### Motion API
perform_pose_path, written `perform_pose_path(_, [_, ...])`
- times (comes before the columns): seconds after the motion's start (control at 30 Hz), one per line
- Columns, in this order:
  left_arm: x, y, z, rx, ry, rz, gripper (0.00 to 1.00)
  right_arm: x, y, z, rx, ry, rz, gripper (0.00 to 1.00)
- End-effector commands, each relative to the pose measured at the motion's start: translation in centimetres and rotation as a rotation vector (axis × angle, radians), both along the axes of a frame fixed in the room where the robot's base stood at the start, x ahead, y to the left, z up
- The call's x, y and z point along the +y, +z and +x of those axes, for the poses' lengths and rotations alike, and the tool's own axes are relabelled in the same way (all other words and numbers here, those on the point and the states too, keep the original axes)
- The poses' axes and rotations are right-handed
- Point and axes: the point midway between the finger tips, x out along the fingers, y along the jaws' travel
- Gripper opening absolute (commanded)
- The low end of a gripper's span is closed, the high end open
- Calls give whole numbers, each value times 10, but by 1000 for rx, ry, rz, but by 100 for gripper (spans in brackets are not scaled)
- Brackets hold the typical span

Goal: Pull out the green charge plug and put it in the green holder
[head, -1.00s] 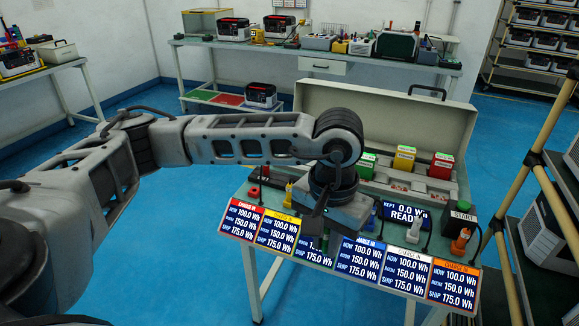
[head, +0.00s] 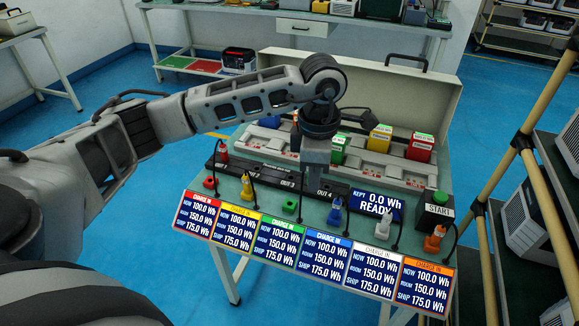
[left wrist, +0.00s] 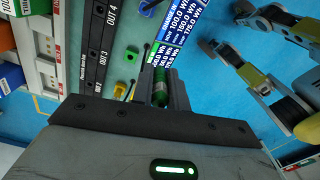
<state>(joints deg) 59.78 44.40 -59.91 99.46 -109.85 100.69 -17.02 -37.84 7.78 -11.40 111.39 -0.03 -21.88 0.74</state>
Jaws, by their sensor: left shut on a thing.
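My left gripper (head: 315,172) hangs over the OUT strip at the middle of the table. In the left wrist view its two fingers (left wrist: 160,90) are shut on the green charge plug (left wrist: 160,84). In the head view the plug is hidden by the gripper. The green holder (head: 291,206) is a small green block on the table, to the left of and nearer than the gripper; it also shows in the left wrist view (left wrist: 131,57). No plug stands in it. My right gripper is not in view.
Behind are the black OUT strip (head: 262,172) and a long open case (head: 400,95). A START box (head: 436,210) stands at the right.

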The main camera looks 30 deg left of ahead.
Motion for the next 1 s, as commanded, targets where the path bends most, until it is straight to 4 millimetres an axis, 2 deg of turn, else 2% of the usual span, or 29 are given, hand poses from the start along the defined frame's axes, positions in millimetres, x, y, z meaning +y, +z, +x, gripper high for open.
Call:
perform_pose_path(0.1, [11, -6, 9, 3, 436, 0, 0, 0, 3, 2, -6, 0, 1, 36])
perform_pose_path(0.4, [42, -26, 25, 6, 1538, 4, 0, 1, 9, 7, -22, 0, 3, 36])
perform_pose_path(0.6, [63, -41, 30, 4, 2189, 4, 0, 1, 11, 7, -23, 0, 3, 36])
perform_pose_path(0.7, [71, -47, 30, 2, 2419, 4, 0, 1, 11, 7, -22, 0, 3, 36])
perform_pose_path(0.8, [75, -50, 30, 1, 2572, 4, 0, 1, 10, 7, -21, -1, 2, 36])
perform_pose_path(1.0, [79, -53, 30, 0, 2676, 2, 0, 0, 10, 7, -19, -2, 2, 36])
